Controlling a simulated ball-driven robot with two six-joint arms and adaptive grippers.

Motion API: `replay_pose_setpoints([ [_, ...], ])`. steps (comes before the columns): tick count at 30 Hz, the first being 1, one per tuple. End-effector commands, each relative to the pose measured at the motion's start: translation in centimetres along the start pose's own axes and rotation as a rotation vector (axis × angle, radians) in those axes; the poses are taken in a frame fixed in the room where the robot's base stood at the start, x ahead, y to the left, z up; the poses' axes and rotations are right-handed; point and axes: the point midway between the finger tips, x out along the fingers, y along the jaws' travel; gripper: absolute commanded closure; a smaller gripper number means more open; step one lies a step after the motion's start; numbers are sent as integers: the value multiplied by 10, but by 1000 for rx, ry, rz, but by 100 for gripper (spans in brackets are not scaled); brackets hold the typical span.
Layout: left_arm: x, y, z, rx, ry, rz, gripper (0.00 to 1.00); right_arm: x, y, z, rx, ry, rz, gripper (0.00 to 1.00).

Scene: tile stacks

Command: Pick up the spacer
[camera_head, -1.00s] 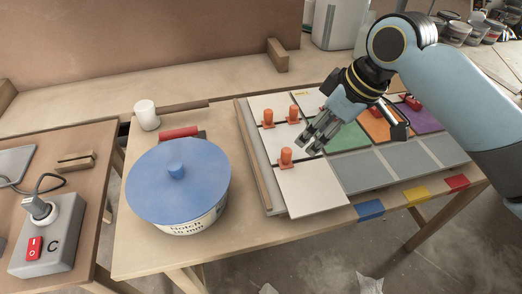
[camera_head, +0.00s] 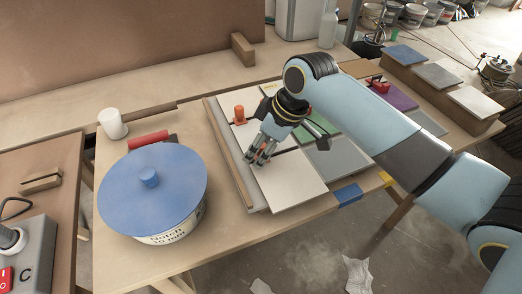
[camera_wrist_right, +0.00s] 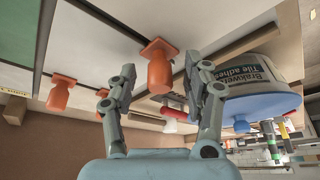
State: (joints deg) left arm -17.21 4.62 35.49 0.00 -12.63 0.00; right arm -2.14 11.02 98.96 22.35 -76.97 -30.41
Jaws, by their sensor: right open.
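My right gripper (camera_head: 259,157) is open over the near-left white tile (camera_head: 292,182) in the head view, its fingers pointing down. In the right wrist view an orange spacer (camera_wrist_right: 158,68) with a square base stands on the tile seam, between the two spread fingers. I see no clear contact between fingers and spacer. In the head view this spacer is mostly covered by the fingers. Another orange spacer (camera_head: 239,114) stands farther back on the white tiles. The wrist view shows more orange spacers, one at the left (camera_wrist_right: 60,94) and a smaller one behind the left finger (camera_wrist_right: 101,93). My left gripper is out of view.
A tub with a blue lid (camera_head: 152,187) stands left of the tile board, with a red-handled tool (camera_head: 149,139) and a white cup (camera_head: 112,123) behind it. A wooden strip (camera_head: 228,150) edges the board. Tile samples (camera_head: 437,75) stand at the back right.

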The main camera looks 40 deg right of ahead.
Motion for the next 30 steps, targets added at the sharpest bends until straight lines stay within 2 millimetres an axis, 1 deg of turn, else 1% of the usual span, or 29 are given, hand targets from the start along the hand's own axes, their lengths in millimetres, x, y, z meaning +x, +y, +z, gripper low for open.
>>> replay_pose_setpoints([
  [5,0,0,-1,0,2,0,60,0,0,0,-1,0,1,50],
  [12,0,0,-2,0,3,0,60,0,0,0,0,0,0,81],
  [14,0,0,-2,0,3,1,60,0,0,0,0,0,0,89],
  [15,0,0,-2,0,3,1,60,0,0,0,0,0,0,91],
  [26,0,1,-1,0,2,1,60,-1,0,0,0,0,1,92],
  [30,0,1,-1,-1,2,1,60,-9,0,-4,-2,2,1,92],
])
